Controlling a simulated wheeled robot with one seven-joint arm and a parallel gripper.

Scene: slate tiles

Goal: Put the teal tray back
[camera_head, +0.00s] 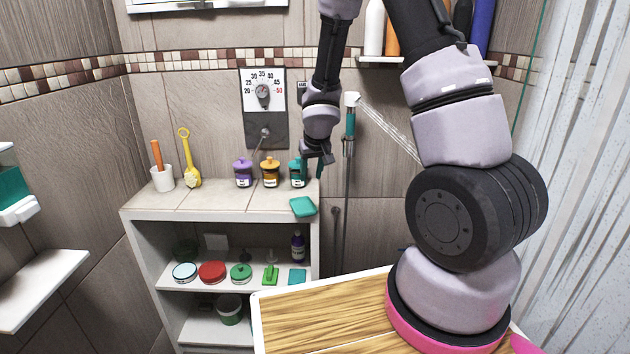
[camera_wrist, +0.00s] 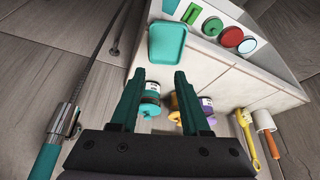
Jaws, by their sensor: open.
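The teal tray (camera_head: 303,206) is a small, shallow tray with rounded corners. It is at the front right corner of the shelf unit's top (camera_head: 230,203) and appears to reach past the front edge. In the wrist view the tray (camera_wrist: 168,43) is beyond the fingertips, with a gap between. My gripper (camera_head: 319,170) is open and empty, above the right end of the shelf top, near the teal jar (camera_head: 298,173). In the wrist view my gripper (camera_wrist: 159,74) has its two teal fingers apart, with the jar (camera_wrist: 149,98) showing between them, farther off.
An orange jar (camera_head: 270,173) and a purple jar (camera_head: 243,174) stand left of the teal jar. A yellow scoop (camera_head: 191,170) and a white cup (camera_head: 163,180) are farther left. Lids and a teal square (camera_head: 297,276) lie on the lower shelf. A shower hose (camera_head: 347,220) hangs right.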

